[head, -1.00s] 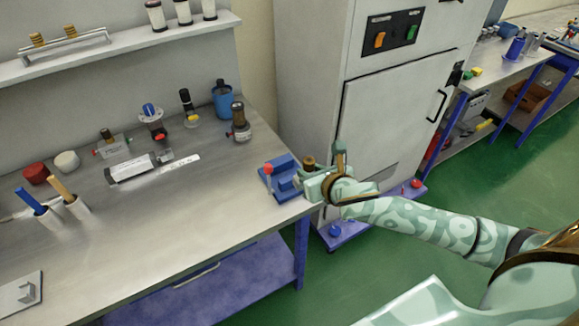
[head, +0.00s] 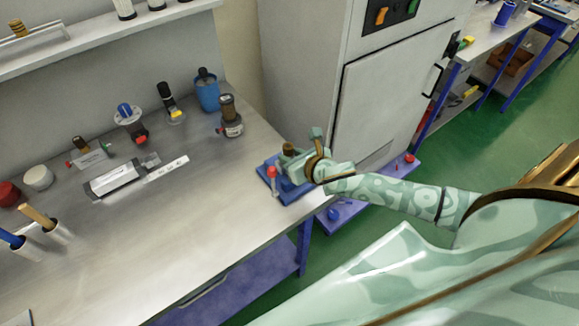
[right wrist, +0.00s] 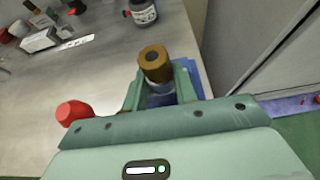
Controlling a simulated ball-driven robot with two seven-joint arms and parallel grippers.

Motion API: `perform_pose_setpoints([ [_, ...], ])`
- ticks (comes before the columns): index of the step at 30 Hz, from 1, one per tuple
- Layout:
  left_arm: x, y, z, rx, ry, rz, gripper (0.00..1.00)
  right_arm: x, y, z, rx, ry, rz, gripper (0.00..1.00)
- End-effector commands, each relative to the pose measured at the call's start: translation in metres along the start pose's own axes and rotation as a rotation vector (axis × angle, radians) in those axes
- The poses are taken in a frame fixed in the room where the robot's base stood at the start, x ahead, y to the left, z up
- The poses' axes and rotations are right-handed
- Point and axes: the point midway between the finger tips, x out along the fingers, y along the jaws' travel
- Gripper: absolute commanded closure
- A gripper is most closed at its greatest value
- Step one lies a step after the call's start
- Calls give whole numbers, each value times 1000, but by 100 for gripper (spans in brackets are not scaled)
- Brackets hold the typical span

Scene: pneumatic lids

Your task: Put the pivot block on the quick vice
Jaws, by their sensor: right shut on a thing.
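The quick vice (head: 286,193) is blue with a red-knobbed lever and stands at the bench's right front corner. In the right wrist view its blue body (right wrist: 207,82) shows behind the fingers, and its red knob (right wrist: 75,112) is at the left. My right gripper (head: 294,166) is over the vice, shut on the pivot block (head: 288,149). In the right wrist view the block's brown round top with a dark hole (right wrist: 154,58) rises upright between the fingers (right wrist: 158,88); its lower part is mostly hidden. I cannot tell whether it touches the vice. My left gripper is not in view.
A grey cabinet (head: 375,100) stands close to the right. The bench's middle front (head: 170,235) is clear.

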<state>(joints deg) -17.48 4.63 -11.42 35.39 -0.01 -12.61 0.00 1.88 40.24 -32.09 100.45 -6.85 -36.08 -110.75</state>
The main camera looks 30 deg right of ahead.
Motion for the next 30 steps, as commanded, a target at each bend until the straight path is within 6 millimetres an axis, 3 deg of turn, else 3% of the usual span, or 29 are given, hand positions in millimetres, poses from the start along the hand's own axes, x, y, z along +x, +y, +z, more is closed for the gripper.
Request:
perform_pose_setpoints([
  [8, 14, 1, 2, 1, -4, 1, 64, 18, 0, -34, 3, 1, 0, 99],
  [19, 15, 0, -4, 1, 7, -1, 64, 20, 0, -36, 0, -1, 1, 99],
  [20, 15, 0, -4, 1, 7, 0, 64, 20, 0, -36, 0, 0, 1, 66],
  [22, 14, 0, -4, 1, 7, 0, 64, 20, 0, -36, 0, 0, 1, 50],
  [30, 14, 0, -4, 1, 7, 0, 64, 19, 0, -35, 0, 0, 0, 50],
])
